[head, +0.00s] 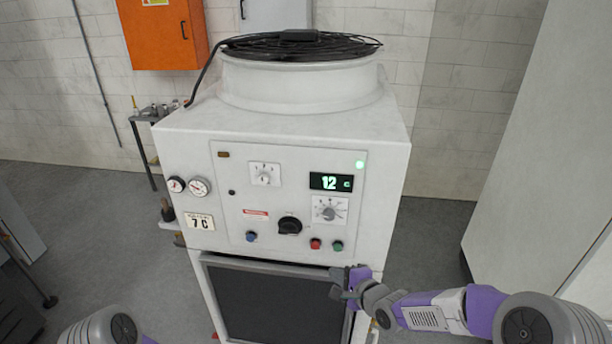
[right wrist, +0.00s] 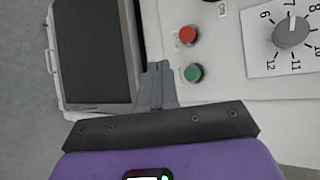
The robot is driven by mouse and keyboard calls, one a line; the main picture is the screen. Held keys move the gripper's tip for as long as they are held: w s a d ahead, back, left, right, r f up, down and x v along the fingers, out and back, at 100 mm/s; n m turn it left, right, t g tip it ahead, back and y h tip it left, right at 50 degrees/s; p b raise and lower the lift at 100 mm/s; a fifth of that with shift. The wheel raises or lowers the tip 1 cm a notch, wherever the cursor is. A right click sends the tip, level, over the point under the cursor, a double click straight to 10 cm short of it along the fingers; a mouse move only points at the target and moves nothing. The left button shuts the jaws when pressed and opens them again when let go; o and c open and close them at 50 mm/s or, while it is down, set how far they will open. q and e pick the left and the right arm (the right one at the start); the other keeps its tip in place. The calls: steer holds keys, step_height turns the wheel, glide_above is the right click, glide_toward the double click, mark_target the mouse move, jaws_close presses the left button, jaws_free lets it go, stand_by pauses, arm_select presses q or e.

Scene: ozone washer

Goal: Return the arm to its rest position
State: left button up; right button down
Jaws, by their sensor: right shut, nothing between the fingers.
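My right arm comes in from the lower right in the head view. Its gripper (head: 345,283) is shut and empty in front of the white machine (head: 285,140), just below the red button (head: 315,244) and the green button (head: 337,246). In the right wrist view the shut fingers (right wrist: 155,85) point at the panel beside the green button (right wrist: 193,73), with the red button (right wrist: 187,35) a little farther off. I cannot tell whether the fingertips touch the machine. Of my left arm only a grey link shows at the lower left; its gripper is out of view.
The machine's panel has a lit display (head: 331,181) reading about 12 C, a dial (head: 329,210) and a black knob (head: 290,225). A dark grille (head: 265,305) lies below. A tall pale cabinet (head: 520,160) stands at right. Grey floor (head: 425,240) lies between them.

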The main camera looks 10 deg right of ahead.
steer(key=s+a+f+n+g, duration=0.1)
steer(key=s+f+n+g, duration=0.1)
steer(key=f, duration=0.4)
steer(key=s+a+f+n+g, duration=0.1)
steer(key=s+f, duration=0.2)
steer(key=f, duration=0.2)
steer(key=s+a+f+n+g, duration=0.2)
steer(key=s+f+n+g, duration=0.2)
steer(key=s+f, duration=0.5)
steer(key=s+a+f+n+g+h, duration=0.1)
steer(key=s+a+f+n+g, duration=0.1)
steer(key=s+f+n+g, duration=0.2)
steer(key=s+f+n, duration=0.3)
steer(key=s+f, duration=0.2)
steer(key=s, duration=0.3)
steer(key=shift+s+f, duration=0.2)
steer(key=shift+f, duration=0.1)
